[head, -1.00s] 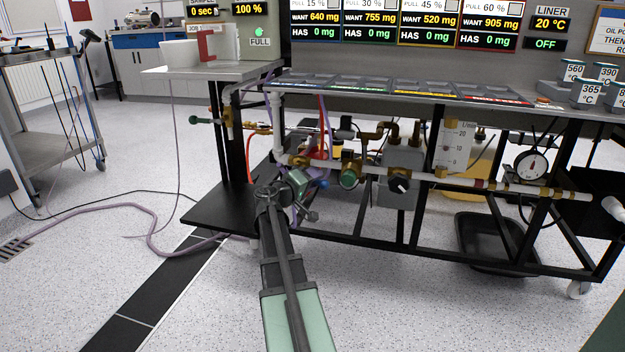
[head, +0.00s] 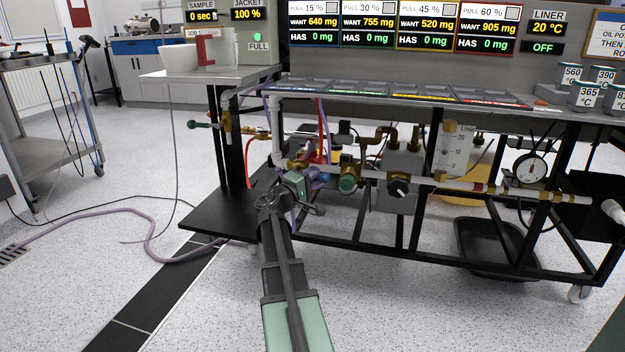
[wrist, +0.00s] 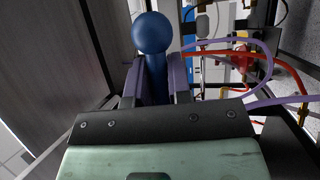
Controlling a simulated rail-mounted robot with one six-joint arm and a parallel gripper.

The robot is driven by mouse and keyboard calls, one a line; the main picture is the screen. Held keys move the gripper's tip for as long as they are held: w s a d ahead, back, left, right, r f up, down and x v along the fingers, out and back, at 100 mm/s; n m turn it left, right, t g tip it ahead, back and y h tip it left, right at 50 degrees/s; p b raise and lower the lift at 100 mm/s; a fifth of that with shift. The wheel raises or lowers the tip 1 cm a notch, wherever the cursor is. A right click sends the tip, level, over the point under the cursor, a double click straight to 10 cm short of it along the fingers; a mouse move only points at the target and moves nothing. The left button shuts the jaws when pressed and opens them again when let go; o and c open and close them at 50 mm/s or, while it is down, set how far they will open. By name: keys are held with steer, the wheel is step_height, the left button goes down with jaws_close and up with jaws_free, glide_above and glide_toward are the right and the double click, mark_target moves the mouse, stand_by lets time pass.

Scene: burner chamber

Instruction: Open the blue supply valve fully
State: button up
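The blue valve handle, a round blue knob (wrist: 152,33) on a blue stem, stands ahead of my gripper in the wrist view. Its stem lies between my gripper's two purple-grey fingers (wrist: 156,84), and the knob sticks out beyond them. The fingers stand on either side of the stem, seemingly with narrow gaps. In the head view the blue knob (head: 325,180) shows small at the right of my gripper (head: 315,174), below the left part of the bench. The valve body and the handle's pivot are hidden.
Red and purple hoses (wrist: 238,52) run close on the right in the wrist view. The bench top (head: 380,88) is above; a black lower shelf (head: 220,207) lies left.

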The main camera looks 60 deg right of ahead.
steer(key=o, duration=0.4)
steer(key=b+v, duration=0.2)
steer(key=v, duration=0.9)
